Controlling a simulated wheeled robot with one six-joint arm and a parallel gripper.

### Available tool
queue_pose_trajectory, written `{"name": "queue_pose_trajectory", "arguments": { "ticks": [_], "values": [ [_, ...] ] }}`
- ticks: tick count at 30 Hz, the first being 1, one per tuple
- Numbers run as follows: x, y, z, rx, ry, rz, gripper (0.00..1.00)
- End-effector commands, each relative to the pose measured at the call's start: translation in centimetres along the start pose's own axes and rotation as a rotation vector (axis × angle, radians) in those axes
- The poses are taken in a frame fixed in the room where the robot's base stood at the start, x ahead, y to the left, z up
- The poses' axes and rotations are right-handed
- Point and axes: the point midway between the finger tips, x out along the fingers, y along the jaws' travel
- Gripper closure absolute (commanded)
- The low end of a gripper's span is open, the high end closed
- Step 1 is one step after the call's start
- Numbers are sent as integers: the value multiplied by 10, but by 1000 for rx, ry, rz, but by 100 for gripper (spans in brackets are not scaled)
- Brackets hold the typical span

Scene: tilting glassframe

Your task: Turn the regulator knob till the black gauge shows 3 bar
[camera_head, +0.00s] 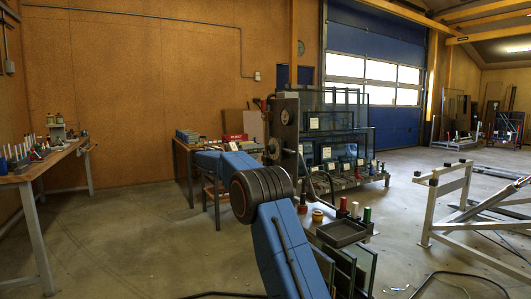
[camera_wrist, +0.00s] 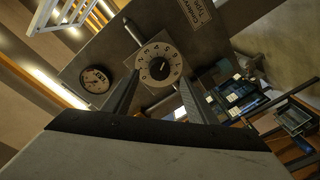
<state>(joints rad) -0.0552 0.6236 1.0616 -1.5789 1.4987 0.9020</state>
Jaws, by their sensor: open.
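A grey panel (camera_wrist: 100,48) fills the upper middle of the wrist view, tilted in the picture. On it is a round dial with a pale, numbered ring and a dark centre (camera_wrist: 159,65), which looks like the regulator knob. To its left is a smaller dark-rimmed round gauge (camera_wrist: 96,80); its reading is too small to tell. My gripper (camera_wrist: 158,77) is open, its two fingers pointing at the panel on either side of the numbered dial. I cannot tell whether they touch it. In the head view the panel (camera_head: 286,128) stands beyond my blue arm, which hides part of it.
A printed label (camera_wrist: 181,14) is on the panel above the dial. A rack of framed glass (camera_head: 345,110) stands behind the panel. A dark tray (camera_head: 341,233) and several coloured-handled tools are at front right. A workbench (camera_head: 40,168) stands at left; the floor between is clear.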

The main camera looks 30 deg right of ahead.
Motion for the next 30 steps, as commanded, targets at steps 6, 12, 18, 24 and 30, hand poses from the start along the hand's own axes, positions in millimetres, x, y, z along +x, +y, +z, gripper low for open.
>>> {"name": "queue_pose_trajectory", "arguments": {
  "ticks": [6,12,18,24,30],
  "values": [
    [36,0,0,0,-2,1,48],
    [54,1,0,1,-1,1,48],
    [59,0,0,1,0,0,48],
    [59,0,0,1,0,0,50],
    [59,0,0,0,0,0,89]
  ]
}}
